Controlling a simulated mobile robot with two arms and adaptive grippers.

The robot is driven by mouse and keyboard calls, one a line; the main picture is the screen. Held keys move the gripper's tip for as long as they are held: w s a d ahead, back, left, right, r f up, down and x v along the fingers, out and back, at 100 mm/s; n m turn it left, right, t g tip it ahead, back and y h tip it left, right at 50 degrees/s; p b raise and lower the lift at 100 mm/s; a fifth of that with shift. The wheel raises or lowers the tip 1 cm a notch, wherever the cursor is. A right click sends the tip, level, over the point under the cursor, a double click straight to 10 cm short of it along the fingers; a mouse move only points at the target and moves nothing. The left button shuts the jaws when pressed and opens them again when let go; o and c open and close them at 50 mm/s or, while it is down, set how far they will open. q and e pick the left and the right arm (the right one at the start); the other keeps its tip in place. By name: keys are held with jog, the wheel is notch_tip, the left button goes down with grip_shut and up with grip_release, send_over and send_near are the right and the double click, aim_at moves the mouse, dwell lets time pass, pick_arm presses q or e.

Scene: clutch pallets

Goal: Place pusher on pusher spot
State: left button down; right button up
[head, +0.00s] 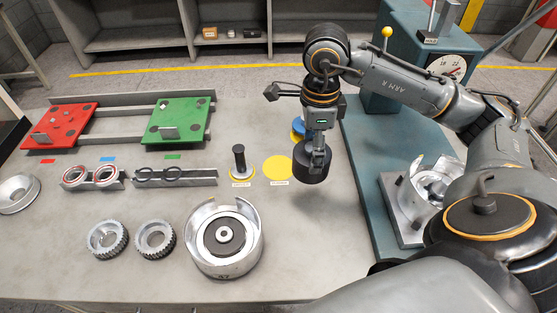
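The pusher (312,169) is a dark, thick cylinder under my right gripper (320,150). My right gripper points down and is shut on its upper part. The pusher is just right of a bare yellow round spot (277,166) with a small label in front of it. It appears to be above the grey table, but its exact height is hard to tell. The gripper hides part of the pusher's top. My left gripper is not in view.
A dark upright tool (239,157) stands on another labelled yellow spot to the left. A blue round part (298,125) is behind my gripper. A metal housing (223,240) and toothed rings (107,239) lie in front. Red (60,126) and green pallets (181,121) are back left.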

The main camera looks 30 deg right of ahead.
jog(key=w+f+p, duration=0.2)
jog(key=w+f, duration=0.1)
jog(key=w, duration=0.1)
jog(key=w+f+p, duration=0.2)
jog(key=w+f, duration=0.2)
jog(key=w+f+p, duration=0.2)
jog(key=w+f, duration=0.2)
jog(key=shift+w+f, duration=0.2)
jog(key=shift+w, duration=0.2)
jog(key=shift+f+p, duration=0.3)
jog(key=shift+f, duration=0.3)
jog(key=o, duration=1.3)
